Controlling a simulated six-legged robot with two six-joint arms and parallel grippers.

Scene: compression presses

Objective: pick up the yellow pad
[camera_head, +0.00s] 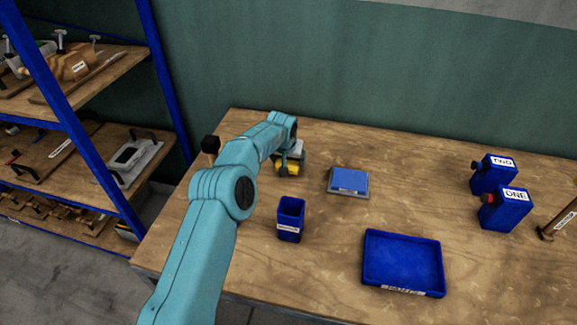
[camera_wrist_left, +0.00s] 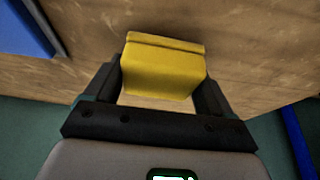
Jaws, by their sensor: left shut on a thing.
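The yellow pad (camera_wrist_left: 162,68) sits between the two dark fingers of my left gripper (camera_wrist_left: 160,88) in the left wrist view. The gripper is shut on it, with a finger against each side. In the head view the yellow pad (camera_head: 287,168) shows as a small patch at the end of my left arm, near the back left of the table. My left gripper (camera_head: 289,160) is partly hidden there by the arm. I cannot tell whether the pad touches the table. My right gripper is in neither view.
On the wooden table (camera_head: 330,275) stand a blue pad on a grey base (camera_head: 348,181), a blue cup (camera_head: 290,218), a blue tray (camera_head: 403,291) and two blue containers labelled TWO (camera_head: 493,176) and ONE (camera_head: 505,210). A blue-framed shelf (camera_head: 165,85) stands at the left.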

